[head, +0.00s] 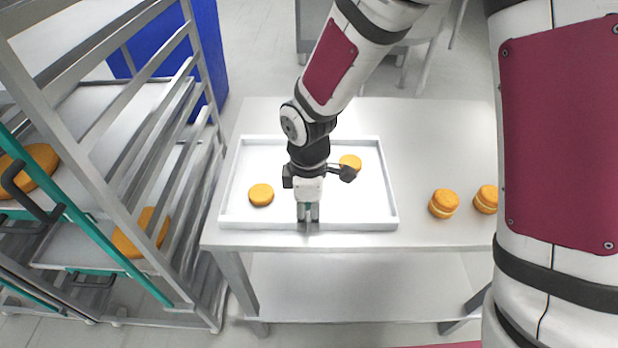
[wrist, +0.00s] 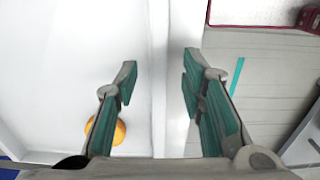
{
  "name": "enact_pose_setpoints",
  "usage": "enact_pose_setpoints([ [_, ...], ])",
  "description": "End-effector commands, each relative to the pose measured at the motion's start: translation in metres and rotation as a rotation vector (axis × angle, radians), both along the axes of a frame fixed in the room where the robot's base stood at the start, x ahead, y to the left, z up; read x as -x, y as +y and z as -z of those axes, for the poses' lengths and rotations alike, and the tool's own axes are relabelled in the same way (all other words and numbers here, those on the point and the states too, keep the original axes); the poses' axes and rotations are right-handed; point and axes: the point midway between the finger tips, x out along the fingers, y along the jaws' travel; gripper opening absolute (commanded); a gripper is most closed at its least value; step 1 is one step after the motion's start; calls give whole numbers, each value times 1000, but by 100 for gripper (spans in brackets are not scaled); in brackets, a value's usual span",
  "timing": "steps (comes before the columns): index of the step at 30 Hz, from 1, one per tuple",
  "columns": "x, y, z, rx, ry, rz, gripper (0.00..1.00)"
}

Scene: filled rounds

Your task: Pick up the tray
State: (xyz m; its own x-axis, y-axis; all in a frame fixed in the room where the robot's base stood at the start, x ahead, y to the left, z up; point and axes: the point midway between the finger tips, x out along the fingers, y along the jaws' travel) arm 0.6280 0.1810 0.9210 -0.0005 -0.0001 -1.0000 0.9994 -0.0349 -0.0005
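The white tray (head: 255,224) lies flat on the table, with two orange-brown rounds in it, one on the left (head: 261,194) and one (head: 350,162) partly behind my arm. My gripper (head: 308,214) points down at the middle of the tray's near rim. In the wrist view my gripper (wrist: 158,88) is open and empty, its two green-padded fingers apart. The tray's rim (wrist: 160,40) runs between them in that view, with the tray floor on the left. One round (wrist: 105,130) shows partly behind the left finger. I cannot tell whether the fingertips reach below the rim.
Two filled rounds, one (head: 444,204) nearer and one (head: 486,200) at my arm's edge, stand on the table (head: 430,140) right of the tray. A metal rack (head: 200,180) with trays and large rounds stands close on the left. A blue container (head: 205,45) is behind it.

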Motion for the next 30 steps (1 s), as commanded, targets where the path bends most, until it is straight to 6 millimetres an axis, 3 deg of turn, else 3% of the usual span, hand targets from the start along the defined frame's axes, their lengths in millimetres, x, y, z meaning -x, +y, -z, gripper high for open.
enact_pose_setpoints([
  [5,0,0,20,1,1,-2,37],
  [13,0,0,23,0,0,-1,37],
  [18,0,0,23,0,0,-1,0],
  [30,-1,0,22,-1,-3,-1,0],
])
